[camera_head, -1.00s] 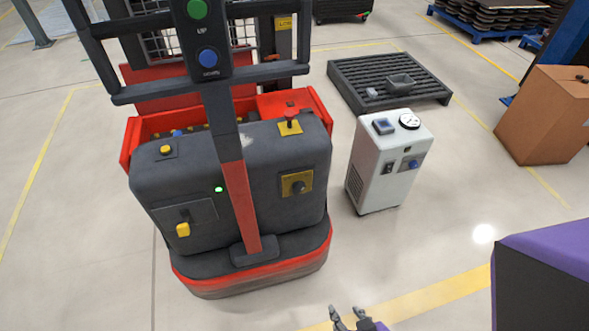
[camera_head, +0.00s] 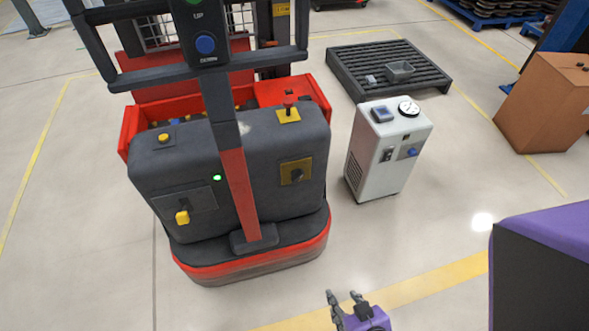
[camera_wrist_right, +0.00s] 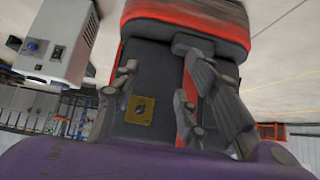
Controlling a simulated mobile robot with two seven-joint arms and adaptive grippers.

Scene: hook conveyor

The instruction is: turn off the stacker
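The stacker (camera_head: 270,160) stands left of centre in the head view, with a dark grey body, red base and a lit green lamp (camera_head: 217,177). My right gripper (camera_head: 345,297) is at the bottom, apart from the stacker, open and empty. In the wrist view, which looks upside down, the knob plate (camera_wrist_right: 139,110) shows between its spread fingers (camera_wrist_right: 155,95). My left gripper is not in view.
A white cabinet (camera_head: 382,160) with a gauge stands right of the stacker. Behind it lies a dark slatted pallet (camera_head: 350,62) with a small grey tray (camera_head: 399,71). A brown box (camera_head: 543,105) is at right. Floor before the stacker is clear.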

